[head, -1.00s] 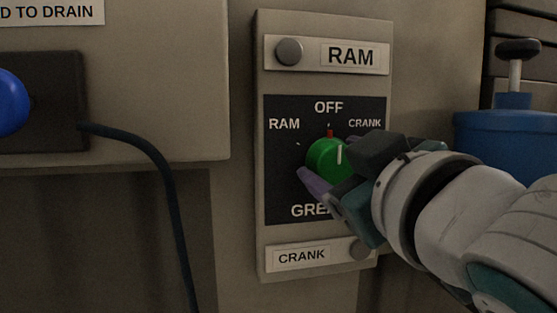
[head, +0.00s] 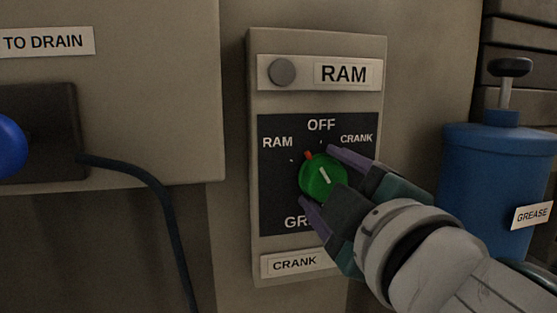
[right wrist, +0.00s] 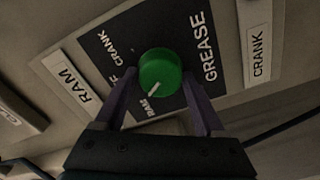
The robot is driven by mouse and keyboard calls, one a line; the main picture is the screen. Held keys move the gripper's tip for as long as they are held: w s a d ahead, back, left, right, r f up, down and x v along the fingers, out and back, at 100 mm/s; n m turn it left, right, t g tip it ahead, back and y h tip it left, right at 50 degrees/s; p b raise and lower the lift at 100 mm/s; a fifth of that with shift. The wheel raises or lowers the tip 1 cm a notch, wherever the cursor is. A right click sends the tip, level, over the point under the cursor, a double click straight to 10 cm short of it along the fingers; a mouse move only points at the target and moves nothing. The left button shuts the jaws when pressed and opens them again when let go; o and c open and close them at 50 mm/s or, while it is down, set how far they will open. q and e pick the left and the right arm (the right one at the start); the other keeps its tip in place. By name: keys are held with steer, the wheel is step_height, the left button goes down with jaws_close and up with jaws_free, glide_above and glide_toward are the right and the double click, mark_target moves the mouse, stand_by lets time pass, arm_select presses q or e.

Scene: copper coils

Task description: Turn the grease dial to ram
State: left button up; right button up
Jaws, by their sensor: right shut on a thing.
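The grease dial is a green round knob (head: 323,182) on a dark panel (head: 350,132) marked OFF at the top, RAM at upper left and CRANK at upper right. Its red pointer tilts left of OFF, between OFF and RAM. The white line on its face leans the same way. My right gripper (head: 320,177) is shut on the knob, one purple finger at its upper right and one at its lower left. The right wrist view shows the knob (right wrist: 160,70) between both fingers (right wrist: 160,98). The GREASE lettering is partly hidden by the gripper in the head view. My left gripper is out of view.
Above the dial is a RAM plate (head: 343,74) with a round grey button (head: 282,72); below is a CRANK plate (head: 294,263). A blue grease container (head: 490,180) stands at right. A dark cable (head: 150,180) hangs at left near a blue knob (head: 8,146).

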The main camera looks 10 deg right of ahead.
steer(key=n+p, duration=0.1)
steer(key=n, duration=0.2)
steer(key=shift+f+n+p, duration=0.1)
steer(key=shift+n+p, duration=0.55)
steer(key=shift+n, duration=0.55)
steer(key=o, duration=1.3)
steer(key=shift+o, duration=0.2)
